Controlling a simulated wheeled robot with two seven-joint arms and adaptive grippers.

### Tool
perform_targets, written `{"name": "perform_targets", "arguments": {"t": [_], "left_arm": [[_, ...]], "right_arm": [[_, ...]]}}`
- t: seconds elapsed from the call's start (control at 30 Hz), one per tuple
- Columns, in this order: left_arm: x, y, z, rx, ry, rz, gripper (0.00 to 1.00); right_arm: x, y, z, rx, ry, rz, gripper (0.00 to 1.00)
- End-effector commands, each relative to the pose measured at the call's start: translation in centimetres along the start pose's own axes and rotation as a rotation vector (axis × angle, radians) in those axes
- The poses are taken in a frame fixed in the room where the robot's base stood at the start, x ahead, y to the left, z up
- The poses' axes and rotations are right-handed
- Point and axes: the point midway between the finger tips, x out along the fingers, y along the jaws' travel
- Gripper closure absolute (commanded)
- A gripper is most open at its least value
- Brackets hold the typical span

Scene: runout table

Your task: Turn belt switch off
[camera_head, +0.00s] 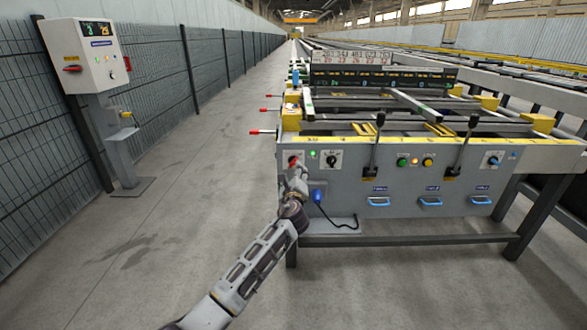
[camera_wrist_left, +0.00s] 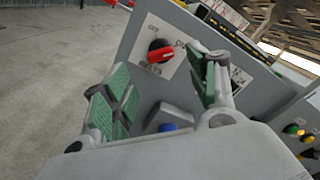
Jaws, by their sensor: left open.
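The belt switch (camera_wrist_left: 160,51) is a red rotary knob on a white plate at the left end of the grey front panel. In the left wrist view its handle lies roughly level, and the small lettering around it is too blurred to read surely. It also shows in the head view as a red knob (camera_head: 293,161), just above my left gripper (camera_head: 298,178). In the left wrist view my left gripper (camera_wrist_left: 160,95) is open, with green-padded fingers on either side below the knob. It appears apart from the knob. My right gripper is not in view.
A blue plug (camera_head: 317,196) with a black cable is below. Black levers (camera_head: 370,172) stand further right. A control post (camera_head: 88,57) stands at left; the floor between is clear.

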Motion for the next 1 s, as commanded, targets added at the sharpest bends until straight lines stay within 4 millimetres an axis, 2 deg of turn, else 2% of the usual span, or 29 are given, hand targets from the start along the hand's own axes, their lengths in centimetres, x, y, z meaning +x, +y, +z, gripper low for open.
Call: {"name": "perform_targets", "arguments": {"t": [0.6,1.0], "left_arm": [[4.7,0.0,0.0,-0.001,0.000,-0.001,0.41],[6.9,0.0,-0.1,-0.001,0.000,-0.001,0.41]], "right_arm": [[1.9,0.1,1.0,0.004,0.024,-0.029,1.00],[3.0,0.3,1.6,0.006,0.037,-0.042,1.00]]}}
